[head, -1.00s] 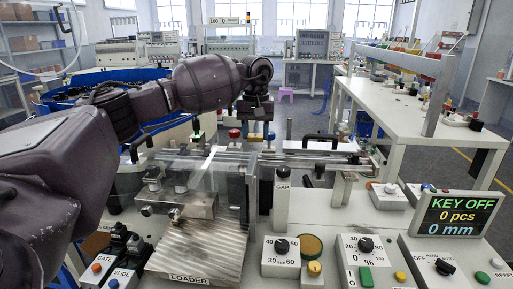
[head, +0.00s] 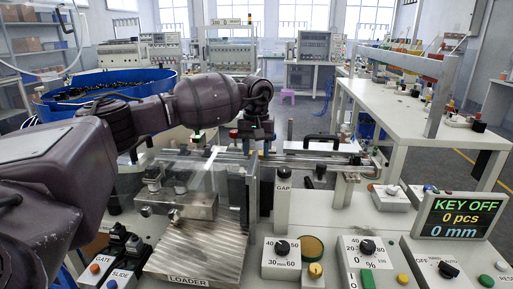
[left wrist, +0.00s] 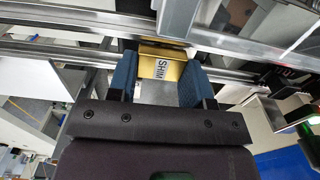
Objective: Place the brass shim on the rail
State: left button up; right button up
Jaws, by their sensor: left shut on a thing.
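The brass shim (left wrist: 162,68) is a gold block with a "SHIM" label in the left wrist view. My left gripper (left wrist: 161,84) is shut on it, with a blue finger pad on each side. In the head view my left gripper (head: 258,141) points down over the rail (head: 308,158), a long metal track running across the machine. The rail also shows in the left wrist view (left wrist: 65,60), at the shim's far edge. I cannot tell whether the shim touches it. In the head view the gripper mostly hides the shim. My right gripper is not in view.
A post labelled GAP (head: 283,200) stands close to the gripper. Dial boxes (head: 292,257) and a KEY OFF display (head: 458,216) are at the front right. A blue bowl (head: 62,108) is behind my left arm.

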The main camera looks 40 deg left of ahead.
pick_arm(q)
jog(key=shift+f, duration=0.3)
jog(key=o, duration=1)
jog(key=shift+d+f, duration=0.1)
jog(key=shift+f, duration=0.1)
jog(key=shift+s+r, duration=0.1)
jog(key=shift+r, duration=0.15)
notch_tip(320, 180, up, 13)
jog(key=p, duration=0.1)
jog(key=shift+r, duration=0.1)
